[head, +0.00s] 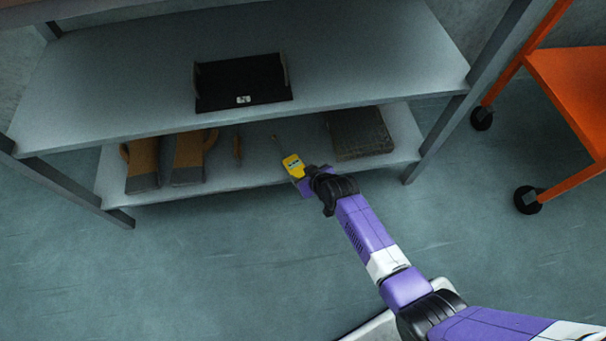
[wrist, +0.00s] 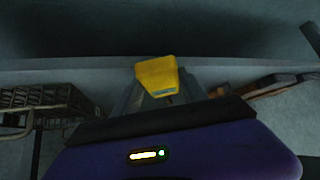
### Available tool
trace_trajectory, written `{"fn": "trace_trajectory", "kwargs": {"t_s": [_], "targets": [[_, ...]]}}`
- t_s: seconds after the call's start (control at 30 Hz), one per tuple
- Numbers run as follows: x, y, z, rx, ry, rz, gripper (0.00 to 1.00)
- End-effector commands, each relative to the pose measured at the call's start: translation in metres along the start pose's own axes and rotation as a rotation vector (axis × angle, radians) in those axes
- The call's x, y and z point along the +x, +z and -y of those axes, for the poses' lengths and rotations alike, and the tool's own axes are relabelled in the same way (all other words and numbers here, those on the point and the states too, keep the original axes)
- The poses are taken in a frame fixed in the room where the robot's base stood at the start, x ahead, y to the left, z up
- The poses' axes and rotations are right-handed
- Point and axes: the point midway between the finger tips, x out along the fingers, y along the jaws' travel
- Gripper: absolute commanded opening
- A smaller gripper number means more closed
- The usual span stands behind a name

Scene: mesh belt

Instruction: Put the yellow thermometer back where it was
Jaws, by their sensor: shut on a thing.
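The yellow thermometer (head: 293,165) with a small display is in my gripper (head: 304,179), at the front of the lower shelf (head: 225,193) of a grey rack. In the wrist view the thermometer (wrist: 157,76) stands up between the fingers, and the gripper (wrist: 158,95) is shut on it. A thin probe-like piece (head: 275,137) shows just behind it in the head view; I cannot tell whether it is joined to the thermometer. Whether the thermometer touches the shelf is unclear.
The lower shelf holds two brown-and-grey items (head: 188,158), a small brown tool (head: 237,147) and a dark mesh basket (head: 358,134) at right. A black tray (head: 243,83) is on the upper shelf (head: 360,60), which overhangs. An orange cart (head: 570,85) stands at right.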

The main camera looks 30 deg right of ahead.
Motion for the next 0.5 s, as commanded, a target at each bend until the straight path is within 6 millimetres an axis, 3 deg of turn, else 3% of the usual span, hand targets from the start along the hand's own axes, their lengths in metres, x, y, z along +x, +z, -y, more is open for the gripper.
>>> {"fn": "trace_trajectory", "kwargs": {"t_s": [0.07,0.1,0.2,0.5], "targets": [[0.0026,0.0022,0.0000,0.000,0.000,-0.001,0.03],[0.0023,0.0023,0.0000,0.000,0.000,0.000,0.53],[0.0019,0.0021,0.0001,0.000,0.000,0.001,0.71],[0.0014,0.0018,0.0001,0.000,0.000,0.001,0.71]]}}
